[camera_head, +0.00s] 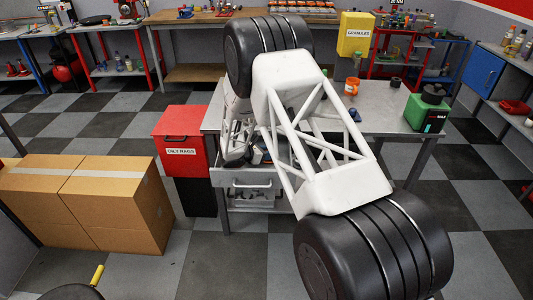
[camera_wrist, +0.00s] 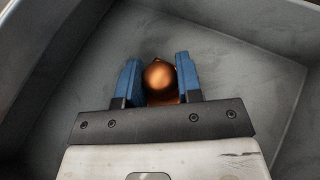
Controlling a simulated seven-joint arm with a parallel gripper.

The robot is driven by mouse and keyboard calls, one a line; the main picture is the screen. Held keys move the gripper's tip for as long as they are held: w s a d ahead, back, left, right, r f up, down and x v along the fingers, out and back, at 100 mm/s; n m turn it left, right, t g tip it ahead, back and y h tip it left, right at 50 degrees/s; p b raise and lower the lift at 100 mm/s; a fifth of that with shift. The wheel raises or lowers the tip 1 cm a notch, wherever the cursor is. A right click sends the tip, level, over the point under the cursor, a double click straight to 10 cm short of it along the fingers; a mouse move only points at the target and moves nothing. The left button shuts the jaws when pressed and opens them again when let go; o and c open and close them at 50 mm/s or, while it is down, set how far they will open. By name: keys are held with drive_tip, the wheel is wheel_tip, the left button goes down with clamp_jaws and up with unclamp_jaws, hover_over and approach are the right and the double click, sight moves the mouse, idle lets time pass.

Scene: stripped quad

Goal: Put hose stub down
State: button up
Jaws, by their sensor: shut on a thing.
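In the wrist view, my gripper (camera_wrist: 158,62) is shut on a rounded, glossy copper-orange thing (camera_wrist: 159,75), which I take to be the hose stub. It sits between the two blue fingers, and its lower part is hidden. The fingers and stub are over the bare floor of a grey-walled container (camera_wrist: 75,75). I cannot tell whether the stub touches that floor. In the head view, my own arm covers much of the workbench (camera_head: 400,112), and the stub cannot be made out there. A grey drawer (camera_head: 238,182) shows under the bench's left end.
On the bench stand an orange mug (camera_head: 352,86), a small black ring (camera_head: 395,83) and a green canister (camera_head: 427,110). A red oily-rags bin (camera_head: 182,140) is left of the bench. Cardboard boxes (camera_head: 110,195) are on the floor at left. A yellow granules box (camera_head: 355,38) is behind.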

drive_tip(key=o, duration=1)
drive_tip(key=shift+r, duration=0.15)
drive_tip(key=v, duration=1.2)
